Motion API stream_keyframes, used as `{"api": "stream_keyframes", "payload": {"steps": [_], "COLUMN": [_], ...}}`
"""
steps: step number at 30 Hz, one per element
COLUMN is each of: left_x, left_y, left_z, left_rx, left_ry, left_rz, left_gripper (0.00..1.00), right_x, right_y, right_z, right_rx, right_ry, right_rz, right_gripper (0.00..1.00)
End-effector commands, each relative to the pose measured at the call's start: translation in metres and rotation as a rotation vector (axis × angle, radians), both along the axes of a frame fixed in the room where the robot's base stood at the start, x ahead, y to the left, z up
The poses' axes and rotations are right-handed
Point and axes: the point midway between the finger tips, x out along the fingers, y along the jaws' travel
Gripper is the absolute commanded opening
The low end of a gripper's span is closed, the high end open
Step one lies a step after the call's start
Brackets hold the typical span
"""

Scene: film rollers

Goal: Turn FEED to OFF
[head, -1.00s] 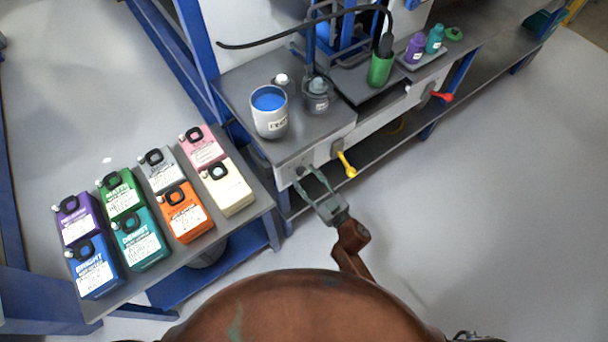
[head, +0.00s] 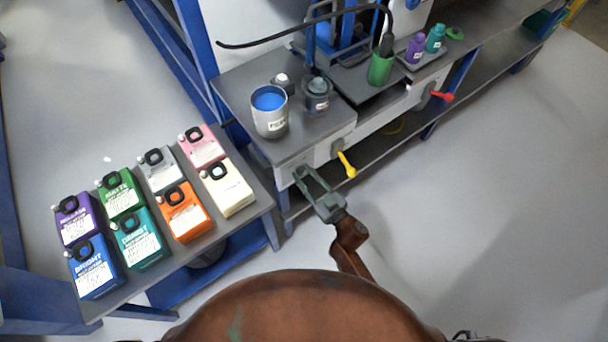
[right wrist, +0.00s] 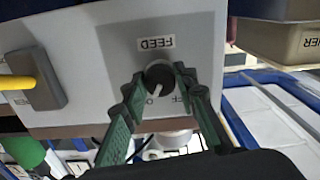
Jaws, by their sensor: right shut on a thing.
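The FEED knob (right wrist: 159,75) is a dark round knob with a pale pointer mark on a light grey panel. In the right wrist view the FEED label (right wrist: 155,43) reads upside down above it. Parts of lettering show below the knob, including "FF", partly covered by the fingers; the exact pointer setting is hard to tell. My right gripper (right wrist: 160,82) has its green-grey fingers on both sides of the knob and is shut on it. In the head view my right gripper (head: 304,174) is at the bench's front panel, hiding the knob. My left gripper is not in view.
A yellow-handled lever (head: 345,165) sticks out just right of the knob, and a red one (head: 441,96) farther along. A cup of blue liquid (head: 270,112) stands on the bench above. A side table (head: 258,208) with several coloured cartons is at the left.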

Motion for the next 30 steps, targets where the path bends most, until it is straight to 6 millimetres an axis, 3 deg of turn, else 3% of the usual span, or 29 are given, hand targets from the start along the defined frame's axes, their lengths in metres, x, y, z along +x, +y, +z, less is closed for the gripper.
{"api": "stream_keyframes", "payload": {"steps": [14, 30], "left_x": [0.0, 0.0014], "left_y": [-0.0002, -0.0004], "left_z": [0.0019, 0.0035], "left_rx": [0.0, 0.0], "left_ry": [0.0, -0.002], "left_rz": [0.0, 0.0], "left_gripper": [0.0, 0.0], "right_x": [-0.0003, -0.0006], "right_y": [-0.0004, -0.0002], "right_z": [0.0, -0.0005], "right_rx": [-0.086, -0.472], "right_ry": [-0.061, -0.342], "right_rz": [0.0, 0.002], "right_gripper": [0.02, 0.02]}}
